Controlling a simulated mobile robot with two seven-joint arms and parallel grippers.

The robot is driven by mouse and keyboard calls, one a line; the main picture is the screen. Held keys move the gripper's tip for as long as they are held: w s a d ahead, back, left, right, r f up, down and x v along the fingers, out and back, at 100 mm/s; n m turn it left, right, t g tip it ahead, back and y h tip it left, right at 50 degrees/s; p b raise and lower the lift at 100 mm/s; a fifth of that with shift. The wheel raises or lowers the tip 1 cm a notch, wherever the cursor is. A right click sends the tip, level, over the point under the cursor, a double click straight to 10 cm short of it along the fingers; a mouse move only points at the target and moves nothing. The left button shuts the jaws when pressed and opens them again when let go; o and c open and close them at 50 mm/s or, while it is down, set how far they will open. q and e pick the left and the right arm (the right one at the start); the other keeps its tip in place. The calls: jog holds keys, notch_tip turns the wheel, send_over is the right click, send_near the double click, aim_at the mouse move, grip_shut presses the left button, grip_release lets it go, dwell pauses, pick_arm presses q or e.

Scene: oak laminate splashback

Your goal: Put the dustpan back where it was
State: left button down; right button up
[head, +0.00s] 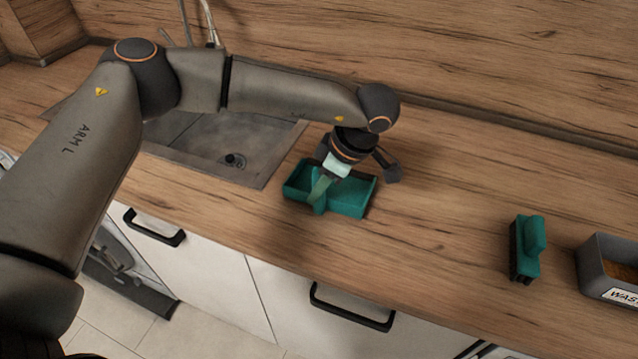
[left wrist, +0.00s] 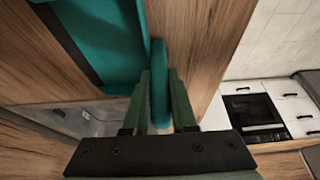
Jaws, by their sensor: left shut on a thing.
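The teal dustpan (head: 349,194) is over the wooden counter, just right of the sink, with its tray side up. I cannot tell whether it rests on the counter or is slightly raised. My left gripper (head: 321,190) comes from above and is shut on the dustpan's handle. In the left wrist view the green fingers (left wrist: 160,98) close around the upright teal handle, and the dustpan's body (left wrist: 108,40) fills the upper left. The fingers hide part of the handle. My right gripper is in neither view.
A teal brush (head: 528,247) with dark bristles stands on the counter to the right. Beside it is a grey waste container (head: 594,270) with brown contents, cut by the picture edge. The steel sink (head: 213,150) lies left of the dustpan. The counter between dustpan and brush is clear.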

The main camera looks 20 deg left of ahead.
pick_arm(q)
jog(key=shift+f, duration=0.15)
jog(key=c, duration=0.7)
grip_release()
jog(key=b+v, duration=0.1)
jog(key=v, duration=1.1)
jog(key=shift+r, duration=0.25)
